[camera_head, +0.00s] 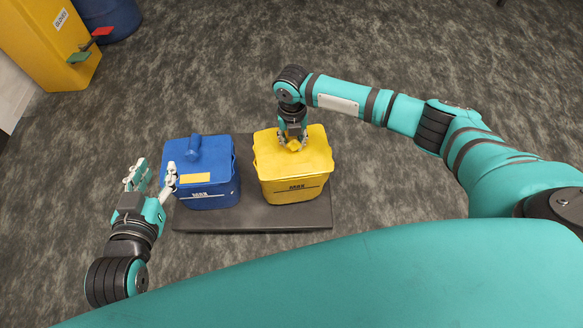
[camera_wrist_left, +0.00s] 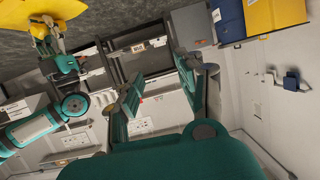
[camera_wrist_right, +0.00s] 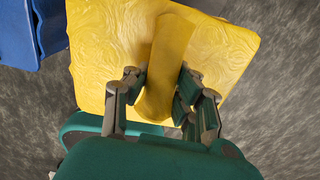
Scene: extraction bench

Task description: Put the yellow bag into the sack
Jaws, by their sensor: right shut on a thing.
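The yellow bag (camera_head: 276,187) is a boxy yellow container with a raised grip on top, over the right part of a dark platform (camera_head: 250,222). I cannot tell whether it touches the platform. My right gripper (camera_head: 293,146) is above it, shut on its top grip. In the right wrist view the fingers (camera_wrist_right: 153,92) flank a yellow ridge (camera_wrist_right: 170,60). The left wrist view also shows its yellow top (camera_wrist_left: 75,12). My left gripper (camera_head: 152,174) is open and empty, left of a blue container; its spread fingers also show in the left wrist view (camera_wrist_left: 158,85). I cannot make out a sack.
A similar blue container (camera_head: 215,175) with a top grip stands on the platform, left of the yellow bag. A yellow cabinet (camera_head: 45,35) and a blue barrel (camera_head: 108,18) stand at the far left. The grey floor behind and right of the platform is clear.

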